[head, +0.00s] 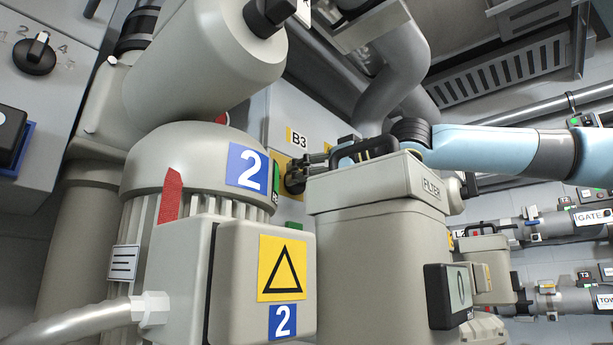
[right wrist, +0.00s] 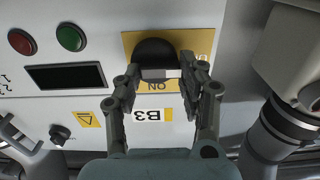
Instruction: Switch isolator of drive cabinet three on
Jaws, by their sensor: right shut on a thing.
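The isolator of the cabinet marked B3 is a round black rotary switch (right wrist: 155,50) on a yellow plate (right wrist: 131,42). In the right wrist view, the plate appears upside down, with the word ON below the switch. My right gripper (right wrist: 160,74) is shut on the switch's handle, one finger on each side. The handle lies roughly level in that view, with a pale mark at its right. In the head view, the right gripper (head: 309,172) reaches the switch (head: 293,181) behind the filter box. My left gripper is not in view.
The grey filter box (head: 365,185) stands in front of my right forearm. A large motor (head: 190,165) marked 2 stands left. Red (right wrist: 22,42) and green (right wrist: 71,37) buttons and a dark display (right wrist: 65,77) sit beside the switch. A pipe (right wrist: 270,140) stands at the right.

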